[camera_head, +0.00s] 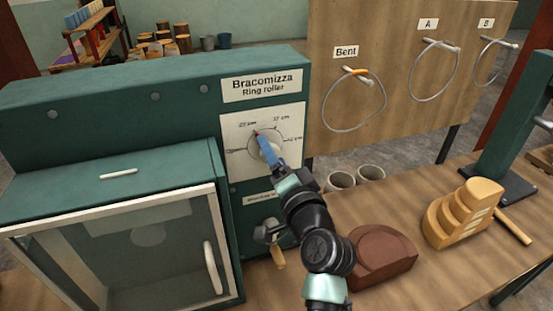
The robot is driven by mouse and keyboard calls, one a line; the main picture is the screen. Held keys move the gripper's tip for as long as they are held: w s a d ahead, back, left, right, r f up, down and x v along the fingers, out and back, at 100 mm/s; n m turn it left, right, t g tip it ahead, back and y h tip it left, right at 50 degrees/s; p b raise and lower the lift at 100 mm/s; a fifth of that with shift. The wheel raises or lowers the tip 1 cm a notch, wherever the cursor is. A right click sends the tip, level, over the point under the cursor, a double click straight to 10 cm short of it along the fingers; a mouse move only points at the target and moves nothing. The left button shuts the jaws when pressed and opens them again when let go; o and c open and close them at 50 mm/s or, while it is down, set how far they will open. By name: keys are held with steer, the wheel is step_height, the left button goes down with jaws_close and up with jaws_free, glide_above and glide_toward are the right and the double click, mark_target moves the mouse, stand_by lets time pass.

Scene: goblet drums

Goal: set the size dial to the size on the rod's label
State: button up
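The size dial (256,152) is on a white plate on the front of the green ring roller. Its size marks include 22 cm at upper left and 17 cm at upper right; the side marks are too small to read surely. A blue bar with a red tip (266,145) lies across the dial, tip pointing up-left near 22 cm. My gripper (275,166) is at the lower end of this bar, over the dial's lower right. Its fingers are too small and covered to tell whether they grip. I cannot make out a labelled rod.
A glazed door with a handle (212,268) is left of the dial. Below is a crank with a wooden grip (278,257). Rings hang on a board (395,60) behind.

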steer(key=b+v, duration=0.3)
steer(key=v, duration=1)
